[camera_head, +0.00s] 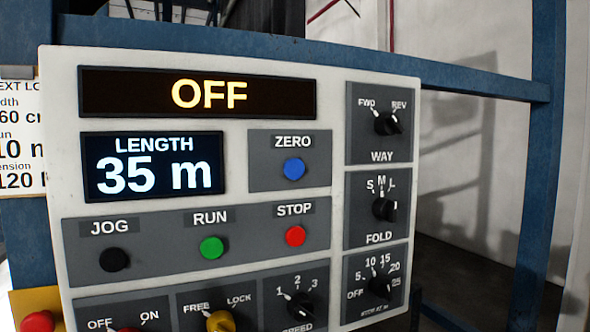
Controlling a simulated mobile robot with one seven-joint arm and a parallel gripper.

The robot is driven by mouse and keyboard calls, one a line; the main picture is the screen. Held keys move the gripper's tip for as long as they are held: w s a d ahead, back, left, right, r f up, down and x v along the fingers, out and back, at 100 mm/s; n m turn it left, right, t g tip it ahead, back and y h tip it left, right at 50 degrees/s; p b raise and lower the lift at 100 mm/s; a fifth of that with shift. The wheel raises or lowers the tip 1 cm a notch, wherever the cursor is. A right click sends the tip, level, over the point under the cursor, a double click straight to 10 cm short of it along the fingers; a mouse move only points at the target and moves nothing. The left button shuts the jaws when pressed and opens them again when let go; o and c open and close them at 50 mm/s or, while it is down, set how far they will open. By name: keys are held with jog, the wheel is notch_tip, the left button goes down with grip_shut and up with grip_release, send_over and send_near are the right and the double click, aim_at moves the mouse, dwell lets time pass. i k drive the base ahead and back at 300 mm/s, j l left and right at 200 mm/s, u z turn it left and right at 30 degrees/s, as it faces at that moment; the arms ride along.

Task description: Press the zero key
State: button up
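The zero key (294,168) is a round blue button under the label ZERO, on a dark grey plate near the middle of the control panel (235,205). The length display (153,165) left of it reads 35 m. The wide display (198,93) above reads OFF in yellow. Nothing covers the zero key. My gripper is not in view.
Below the zero key are a black JOG button (114,259), a green RUN button (212,247) and a red STOP button (295,236). Rotary knobs line the right side, including the WAY knob (387,123). A blue frame (270,43) surrounds the panel.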

aim_at(294, 168)
jog(key=k+l+z, duration=0.1)
jog(key=l+z, duration=0.15)
jog(key=z, duration=0.2)
jog(key=l+z, duration=0.2)
jog(key=z, duration=0.2)
